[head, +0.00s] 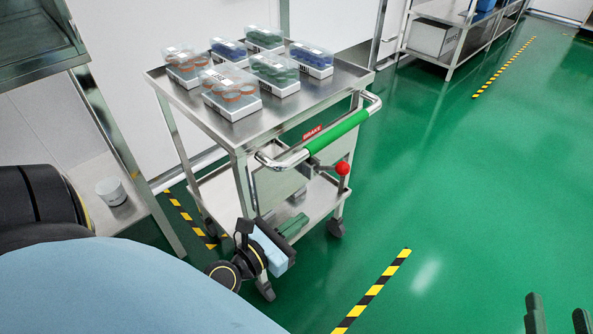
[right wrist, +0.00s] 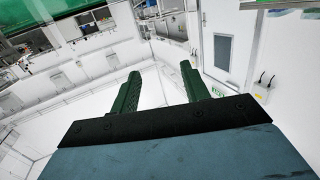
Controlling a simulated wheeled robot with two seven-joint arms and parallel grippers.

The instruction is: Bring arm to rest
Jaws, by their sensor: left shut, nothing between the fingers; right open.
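My left gripper (head: 294,224) is in front of the cart's lower part, with its green fingers closed and nothing seen between them. My right gripper (head: 556,316) shows only its dark green fingertips at the bottom right corner of the head view, over the green floor. In the right wrist view my right gripper (right wrist: 158,82) has its two fingers apart and empty. The rest of the right arm is out of the head view.
A steel cart (head: 215,122) carries several clear-lidded boxes. It has a green handle (head: 338,132) and a red-knobbed brake lever (head: 342,169). A rack (head: 130,160) stands at the left. The green floor (head: 470,200) to the right is open, with striped tape (head: 372,291).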

